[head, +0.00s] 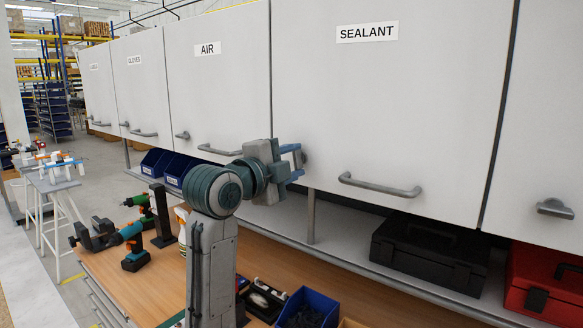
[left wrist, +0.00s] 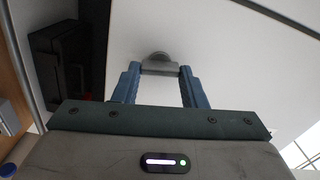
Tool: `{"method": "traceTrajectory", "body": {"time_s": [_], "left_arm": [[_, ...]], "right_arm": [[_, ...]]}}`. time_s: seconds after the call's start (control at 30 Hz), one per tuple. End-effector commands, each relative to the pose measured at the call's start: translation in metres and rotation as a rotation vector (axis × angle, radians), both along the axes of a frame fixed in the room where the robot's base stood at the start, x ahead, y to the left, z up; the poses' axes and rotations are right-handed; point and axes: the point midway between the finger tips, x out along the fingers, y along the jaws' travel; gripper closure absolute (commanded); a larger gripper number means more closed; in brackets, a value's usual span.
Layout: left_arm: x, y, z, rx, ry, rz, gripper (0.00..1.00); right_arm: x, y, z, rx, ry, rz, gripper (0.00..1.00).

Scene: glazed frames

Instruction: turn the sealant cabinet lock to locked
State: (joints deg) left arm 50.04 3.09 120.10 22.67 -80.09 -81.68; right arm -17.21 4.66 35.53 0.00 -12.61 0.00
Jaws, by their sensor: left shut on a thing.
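The sealant cabinet (head: 400,105) has a flat pale door with a black-on-white SEALANT label (head: 367,32). Its lock is a small grey knob (left wrist: 158,66) at the lower left of the door. My left gripper (head: 296,159) is at that corner, in front of the lock and mostly covering it in the head view. In the left wrist view my left gripper (left wrist: 159,72) has its two blue fingers on either side of the knob, shut on it. The lock's exact turn angle is hard to tell. My right gripper is not in view.
A grey bar handle (head: 380,187) sticks out to the right of the lock. The AIR cabinet (head: 220,90) adjoins on the left. Below are a black case (head: 430,255), a red case (head: 545,280), blue bins (head: 310,308) and a wooden bench with drills (head: 134,255).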

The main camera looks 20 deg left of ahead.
Motion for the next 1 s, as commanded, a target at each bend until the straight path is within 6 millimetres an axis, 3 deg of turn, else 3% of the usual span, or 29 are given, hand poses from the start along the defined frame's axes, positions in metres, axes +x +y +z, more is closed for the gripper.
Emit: {"method": "traceTrajectory", "body": {"time_s": [0.4,0.93,0.97,1.0], "left_arm": [[0.0002,-0.0003,-0.0023,0.165,-0.057,0.000,0.85],[0.0003,-0.0002,-0.0026,0.185,-0.062,-0.001,0.85],[0.0003,-0.0002,-0.0026,0.185,-0.062,-0.001,0.56],[0.0003,-0.0002,-0.0026,0.185,-0.062,-0.001,0.48]], "right_arm": [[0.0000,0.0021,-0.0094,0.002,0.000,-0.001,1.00],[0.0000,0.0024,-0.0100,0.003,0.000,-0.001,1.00],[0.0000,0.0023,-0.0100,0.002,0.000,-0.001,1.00],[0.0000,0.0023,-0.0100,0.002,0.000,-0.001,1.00]]}}
